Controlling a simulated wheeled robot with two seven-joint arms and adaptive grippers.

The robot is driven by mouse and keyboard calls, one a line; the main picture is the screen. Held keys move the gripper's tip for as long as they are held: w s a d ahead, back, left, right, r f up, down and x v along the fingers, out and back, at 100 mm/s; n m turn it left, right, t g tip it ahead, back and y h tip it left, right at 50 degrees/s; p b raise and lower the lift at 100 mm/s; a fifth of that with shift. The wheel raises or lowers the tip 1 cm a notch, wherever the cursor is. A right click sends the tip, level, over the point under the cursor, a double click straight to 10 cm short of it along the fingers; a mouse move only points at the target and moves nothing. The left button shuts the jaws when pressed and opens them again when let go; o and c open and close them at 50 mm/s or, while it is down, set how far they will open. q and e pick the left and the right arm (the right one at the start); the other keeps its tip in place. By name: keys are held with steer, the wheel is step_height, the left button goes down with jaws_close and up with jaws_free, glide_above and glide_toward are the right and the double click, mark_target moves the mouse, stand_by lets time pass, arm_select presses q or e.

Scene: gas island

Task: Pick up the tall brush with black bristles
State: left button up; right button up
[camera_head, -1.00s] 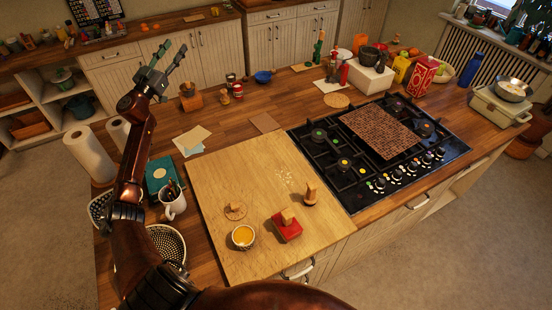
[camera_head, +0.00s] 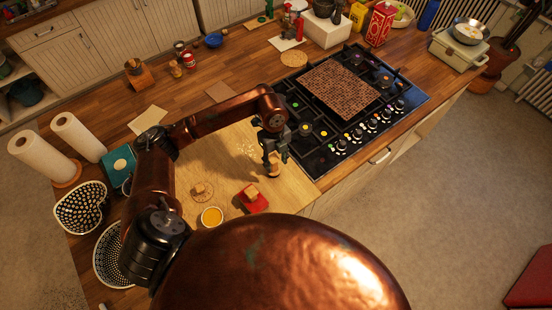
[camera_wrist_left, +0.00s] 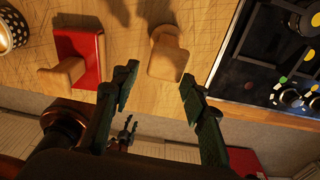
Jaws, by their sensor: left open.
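In the left wrist view the wooden brush (camera_wrist_left: 167,58) is just ahead of the two green fingers of my left gripper (camera_wrist_left: 155,90). The fingers are apart with nothing between them. A small dark claw shape (camera_wrist_left: 127,133), perhaps my right gripper, shows far below the counter edge; its opening is unclear.
A red block with a wooden handle (camera_head: 251,198), a small round wooden-knobbed piece (camera_head: 200,190) and a yellow-filled bowl (camera_head: 212,217) share the board. The gas hob (camera_head: 308,135) lies right beside the brush. Two paper towel rolls (camera_head: 78,138) stand at the left.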

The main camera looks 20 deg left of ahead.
mark_target(274, 166)
arm_select(q)
steer(key=shift+w+a+r+y, duration=0.3)
steer(key=shift+w+a+r, duration=0.2)
steer(key=shift+a+r, duration=0.15)
steer(key=shift+w+a+f+t, duration=0.1)
steer(key=shift+w+a+t, duration=0.15)
steer(key=shift+a+t, duration=0.05)
steer(key=shift+w+f+p, duration=0.1)
steer(key=shift+f+p, duration=0.35)
steer(key=shift+f, duration=0.4)
step_height(274, 166, down, 5)
steer(key=shift+d+f+p, duration=0.1)
steer(key=shift+p, duration=1.05)
steer(key=shift+f, duration=0.35)
arm_select(e)
steer(key=r, duration=0.3)
steer(key=shift+s+a+r, duration=0.15)
steer(key=shift+s+r, duration=0.05)
steer(key=shift+s, duration=0.05)
arm_select(q)
steer(key=shift+c, duration=0.3)
jaws_close()
